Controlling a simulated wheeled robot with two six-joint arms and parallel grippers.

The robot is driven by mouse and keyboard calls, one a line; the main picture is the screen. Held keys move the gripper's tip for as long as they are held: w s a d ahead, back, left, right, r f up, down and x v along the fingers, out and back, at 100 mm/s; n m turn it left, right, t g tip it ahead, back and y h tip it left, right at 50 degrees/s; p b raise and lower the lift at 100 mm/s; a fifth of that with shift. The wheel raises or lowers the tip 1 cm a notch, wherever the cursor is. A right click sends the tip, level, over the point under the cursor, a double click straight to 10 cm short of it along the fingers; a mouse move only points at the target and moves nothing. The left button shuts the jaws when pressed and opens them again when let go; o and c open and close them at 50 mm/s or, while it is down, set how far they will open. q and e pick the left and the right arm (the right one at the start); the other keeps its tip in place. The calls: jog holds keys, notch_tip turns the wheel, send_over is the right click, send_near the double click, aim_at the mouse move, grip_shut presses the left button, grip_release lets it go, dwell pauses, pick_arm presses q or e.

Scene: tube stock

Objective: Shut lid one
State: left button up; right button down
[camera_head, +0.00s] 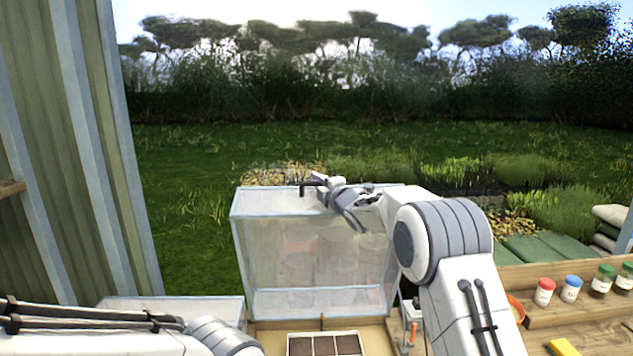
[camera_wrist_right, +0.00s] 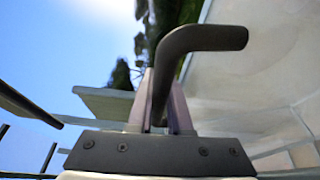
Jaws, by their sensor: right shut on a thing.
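A large clear lid (camera_head: 265,240) with a pale blue frame stands raised and open, tilted up behind the bench; no number is readable on it. Its dark bent handle (camera_head: 307,186) is at the top edge. My right gripper (camera_head: 325,184) is at that top edge, shut on the handle. In the right wrist view, the dark handle (camera_wrist_right: 200,40) passes between the two fingers of the right gripper (camera_wrist_right: 160,105). A second clear panel (camera_head: 180,303) lies low and flat at the left. My left arm crosses the lower left; its gripper is out of view.
A divided tray with dark cells (camera_head: 289,345) sits below the raised lid. Jars with red (camera_head: 544,291), blue (camera_head: 571,288) and green (camera_head: 603,280) caps stand on a wooden ledge at right. A yellow block (camera_head: 563,347) lies on the bench. A corrugated wall (camera_head: 75,150) rises at left.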

jog(key=shift+f, duration=0.1)
dwell(0.7)
jog(key=s+f+n+t+y+b, duration=0.1)
jog(key=s+f+b, duration=0.3)
jog(key=s+b, duration=0.6)
jog(key=s+f+n+t+y+b, duration=0.1)
jog(key=s+f+b, duration=0.3)
jog(key=s+b, duration=0.6)
jog(key=s+f+n+t+y+b, duration=0.2)
jog(key=s+b, duration=0.8)
jog(key=b, duration=2.1)
jog(key=shift+f+t+b, duration=0.35)
jog(key=shift+f+t, duration=0.15)
jog(key=shift+f, duration=0.6)
jog(key=c, duration=1.1)
grip_release()
